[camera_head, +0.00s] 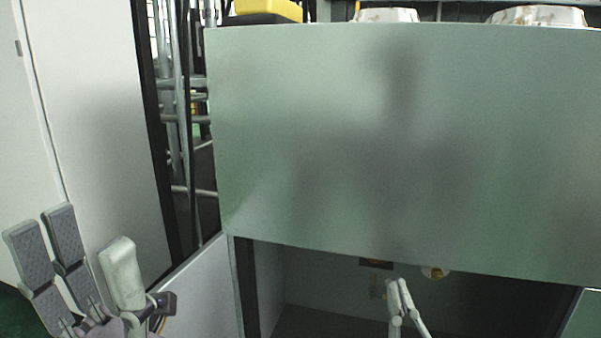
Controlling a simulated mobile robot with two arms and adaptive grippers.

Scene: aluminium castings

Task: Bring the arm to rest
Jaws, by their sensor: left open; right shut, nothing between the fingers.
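My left gripper (90,247) is at the lower left, its grey padded fingers pointing up and spread apart, with nothing between them. It is in front of a white panel and left of the grey-green machine surface. My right gripper (398,286) is at the bottom, right of centre. Its slim light-grey fingers are close together and pointing up, with nothing held. It appears in front of the dark opening below the grey-green surface. The rest of both arms is mostly outside the view.
A large grey-green panel (400,140) fills the middle and right. Below it is a dark recess (310,285) with small yellow and orange parts. Pale castings (540,16) and a yellow object (267,9) show along the top edge. A tall white cabinet (95,110) stands at left, with metal tubes behind.

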